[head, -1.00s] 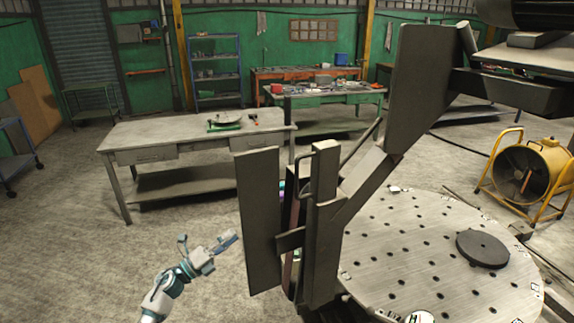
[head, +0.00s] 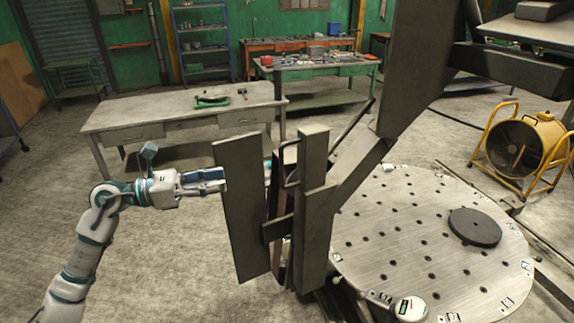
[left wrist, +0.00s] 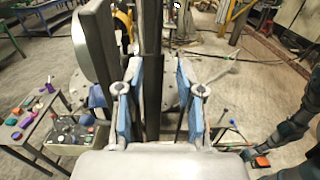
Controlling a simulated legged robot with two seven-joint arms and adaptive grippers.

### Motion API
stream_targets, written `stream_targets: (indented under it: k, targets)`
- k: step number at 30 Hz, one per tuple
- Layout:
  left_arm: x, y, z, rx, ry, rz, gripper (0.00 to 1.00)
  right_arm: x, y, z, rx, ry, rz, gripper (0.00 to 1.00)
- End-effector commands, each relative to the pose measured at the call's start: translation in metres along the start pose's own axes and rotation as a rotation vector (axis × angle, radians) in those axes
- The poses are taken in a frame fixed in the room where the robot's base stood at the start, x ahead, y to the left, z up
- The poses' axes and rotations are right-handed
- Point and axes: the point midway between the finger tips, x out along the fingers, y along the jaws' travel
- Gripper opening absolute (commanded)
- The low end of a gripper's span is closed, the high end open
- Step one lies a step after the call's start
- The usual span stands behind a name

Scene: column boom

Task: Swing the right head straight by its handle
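The grey upright head (head: 316,210) hangs at the lower end of the slanted boom arm, with a flat plate (head: 243,215) on its left side. A thin dark bent bar (head: 288,163) shows between plate and upright; I cannot tell for sure that it is the handle. My right gripper is not in view.
A round perforated table (head: 400,250) with a black disc (head: 475,227) lies right of the head. A grey workbench (head: 180,112) stands behind. A yellow fan (head: 525,145) is at the right. Floor is clear left of the head.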

Motion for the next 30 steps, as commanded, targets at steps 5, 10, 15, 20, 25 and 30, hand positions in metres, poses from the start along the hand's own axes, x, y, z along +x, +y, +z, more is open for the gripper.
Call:
stream_targets:
  k: [5,10,15,20,25,30]
  targets:
    - [0.034,0.000,0.003,-0.004,-0.003,-0.004,0.37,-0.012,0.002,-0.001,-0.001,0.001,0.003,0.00]
    - [0.077,-0.001,0.004,-0.004,-0.003,-0.005,0.37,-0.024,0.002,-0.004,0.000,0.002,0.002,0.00]
    - [0.119,-0.002,0.004,-0.004,-0.002,-0.004,0.37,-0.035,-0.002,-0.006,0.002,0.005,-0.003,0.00]
    - [0.148,-0.002,0.003,-0.004,-0.001,-0.002,0.37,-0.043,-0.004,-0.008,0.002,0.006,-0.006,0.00]
    - [0.160,0.000,0.002,-0.005,-0.002,-0.001,0.37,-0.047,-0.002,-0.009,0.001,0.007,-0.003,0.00]
    - [0.162,0.000,0.001,-0.004,-0.004,0.000,0.37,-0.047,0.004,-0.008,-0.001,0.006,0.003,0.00]
